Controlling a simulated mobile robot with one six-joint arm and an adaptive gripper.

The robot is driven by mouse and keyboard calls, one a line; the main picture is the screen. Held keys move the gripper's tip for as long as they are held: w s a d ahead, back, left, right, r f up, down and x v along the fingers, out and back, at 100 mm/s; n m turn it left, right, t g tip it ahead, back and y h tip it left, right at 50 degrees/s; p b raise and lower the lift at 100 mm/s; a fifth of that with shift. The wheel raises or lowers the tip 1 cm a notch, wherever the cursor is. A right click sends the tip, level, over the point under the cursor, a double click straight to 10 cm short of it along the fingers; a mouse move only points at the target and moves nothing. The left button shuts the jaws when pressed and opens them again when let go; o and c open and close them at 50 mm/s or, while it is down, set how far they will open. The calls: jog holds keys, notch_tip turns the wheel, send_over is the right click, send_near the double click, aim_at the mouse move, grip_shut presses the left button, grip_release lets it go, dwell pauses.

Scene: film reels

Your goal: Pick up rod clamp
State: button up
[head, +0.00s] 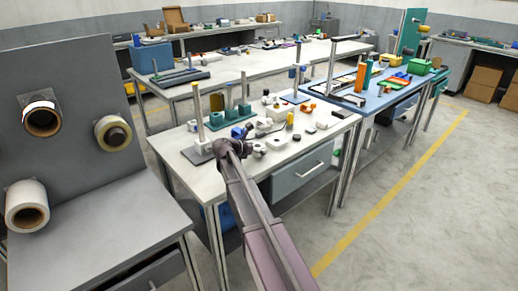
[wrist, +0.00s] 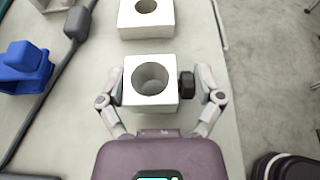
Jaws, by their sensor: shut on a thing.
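The rod clamp (wrist: 150,103) is a white block with a round hole through it and a black knob on its right side, seen in the wrist view. My gripper (wrist: 161,92) is shut on it, with one finger at the block's left side and the other at the knob. Whether the clamp touches the bench below cannot be told. In the head view my gripper (head: 243,147) is over the near bench, and the clamp cannot be made out clearly there.
Another white block with a hole (wrist: 146,27) lies just beyond the clamp. A blue part (wrist: 25,68) lies to the left, beside a dark grey bar. The white bench (head: 185,143) holds an upright rod (head: 200,122), green parts and several small parts. Its right edge is near.

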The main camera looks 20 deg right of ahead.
jog(key=shift+r+p, duration=0.65)
jog(key=shift+r, duration=0.25)
jog(key=s+a+r+p, duration=0.2)
jog(key=s+a, duration=0.1)
jog(key=s, duration=1.2)
jog(key=shift+s+a, duration=0.2)
jog(key=shift+s, duration=0.1)
jog(key=shift+a, duration=0.15)
